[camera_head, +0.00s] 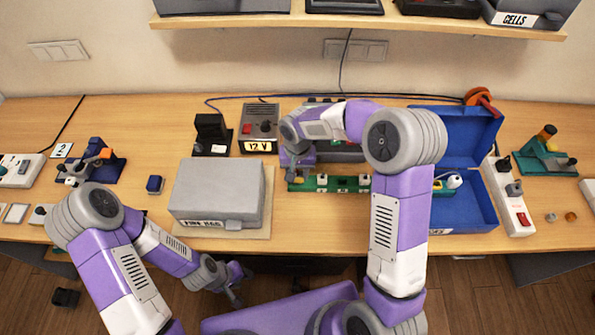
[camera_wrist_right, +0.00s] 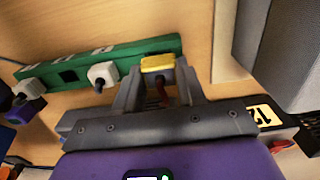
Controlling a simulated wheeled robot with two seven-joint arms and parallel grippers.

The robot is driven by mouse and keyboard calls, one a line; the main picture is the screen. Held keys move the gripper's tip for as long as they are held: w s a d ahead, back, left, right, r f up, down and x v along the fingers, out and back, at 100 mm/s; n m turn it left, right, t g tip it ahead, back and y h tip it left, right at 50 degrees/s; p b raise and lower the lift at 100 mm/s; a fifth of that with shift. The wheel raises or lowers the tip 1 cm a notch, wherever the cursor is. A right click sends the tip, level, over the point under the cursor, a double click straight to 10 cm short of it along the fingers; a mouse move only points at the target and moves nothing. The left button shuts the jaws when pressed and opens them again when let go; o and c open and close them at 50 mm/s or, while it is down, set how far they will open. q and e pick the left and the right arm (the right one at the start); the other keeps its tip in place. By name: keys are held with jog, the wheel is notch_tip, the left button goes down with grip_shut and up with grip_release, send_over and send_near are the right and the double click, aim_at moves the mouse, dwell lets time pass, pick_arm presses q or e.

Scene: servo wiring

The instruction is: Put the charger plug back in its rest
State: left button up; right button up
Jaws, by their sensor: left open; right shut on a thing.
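My right gripper (camera_head: 297,172) is over the left end of a green socket strip (camera_head: 343,185). In the right wrist view its fingers (camera_wrist_right: 158,75) are shut on a small yellow plug (camera_wrist_right: 158,63), with a reddish lead between the fingers. The plug is at the end of the green strip (camera_wrist_right: 120,57); I cannot tell whether it is seated or just above. The charger box labelled 12 V (camera_head: 259,128) stands behind and to the left. I cannot identify the plug's rest for certain. My left gripper (camera_head: 232,286) is open and empty at the table's front edge.
A grey fuse box (camera_head: 217,190) stands left of the strip. A black stand (camera_head: 210,133) is behind it. An open blue case (camera_head: 470,206) and a white power strip (camera_head: 519,218) are to the right. White plugs (camera_wrist_right: 102,74) sit in the green strip.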

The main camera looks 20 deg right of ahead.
jog(key=shift+f+b, duration=0.4)
jog(key=shift+f, duration=0.2)
jog(key=o, duration=1.2)
jog(key=shift+r+p, duration=0.45)
jog(key=shift+r, duration=3.35)
